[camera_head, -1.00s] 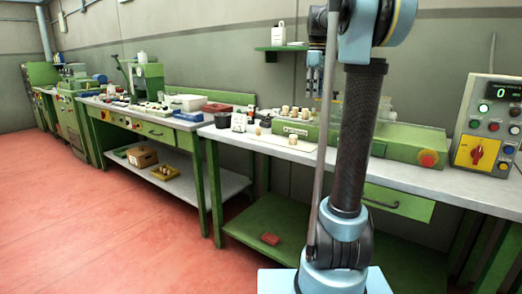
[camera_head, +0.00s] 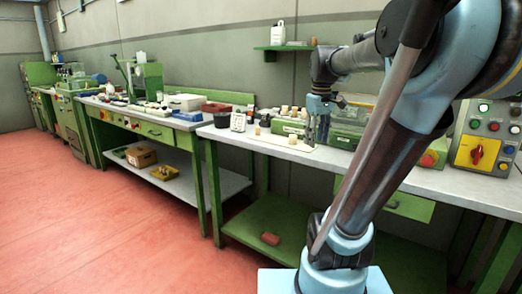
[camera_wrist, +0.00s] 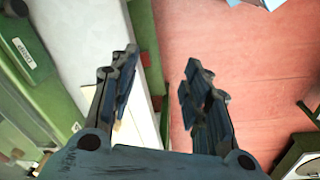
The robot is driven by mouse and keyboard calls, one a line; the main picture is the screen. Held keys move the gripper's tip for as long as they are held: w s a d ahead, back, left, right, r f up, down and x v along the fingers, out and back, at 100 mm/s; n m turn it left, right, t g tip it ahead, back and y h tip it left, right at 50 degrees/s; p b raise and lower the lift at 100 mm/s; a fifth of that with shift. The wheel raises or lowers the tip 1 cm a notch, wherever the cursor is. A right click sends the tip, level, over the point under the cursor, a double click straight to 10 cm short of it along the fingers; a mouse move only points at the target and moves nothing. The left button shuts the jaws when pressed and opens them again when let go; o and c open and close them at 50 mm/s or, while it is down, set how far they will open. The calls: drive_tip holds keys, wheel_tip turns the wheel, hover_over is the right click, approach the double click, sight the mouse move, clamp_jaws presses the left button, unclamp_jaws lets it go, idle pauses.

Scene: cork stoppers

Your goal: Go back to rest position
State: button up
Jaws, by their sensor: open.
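My gripper (camera_head: 318,128) hangs in front of the green machine (camera_head: 346,138) at the right bench in the head view, its fingers pointing down. In the wrist view my gripper (camera_wrist: 160,75) has its two dark fingers apart, with nothing between them. Several pale cork stoppers stand to its left on the bench, among them one cork stopper (camera_head: 258,130) on a pale board (camera_head: 268,143) and one cork stopper (camera_head: 285,110) on the machine. Part of the machine is hidden behind my arm.
The grey bench top (camera_head: 440,185) carries a control box (camera_head: 490,135) at the right. A black cup (camera_head: 222,120) stands at its left end. A second bench (camera_head: 150,113) with trays and boxes is further left. The red floor (camera_head: 90,215) is open at the left.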

drive_tip(key=s+f+m, duration=0.3)
drive_tip(key=s+f, duration=0.5)
drive_tip(key=f, duration=0.2)
drive_tip(key=s+f+m+t, duration=0.1)
drive_tip(key=s+f+m, duration=0.2)
drive_tip(key=s+f, duration=0.5)
wheel_tip(320, 180, down, 3)
drive_tip(key=shift+a+f, duration=0.15)
drive_tip(key=shift+a, duration=0.1)
drive_tip(key=shift+c, duration=1.3)
drive_tip(key=shift+d, duration=0.1)
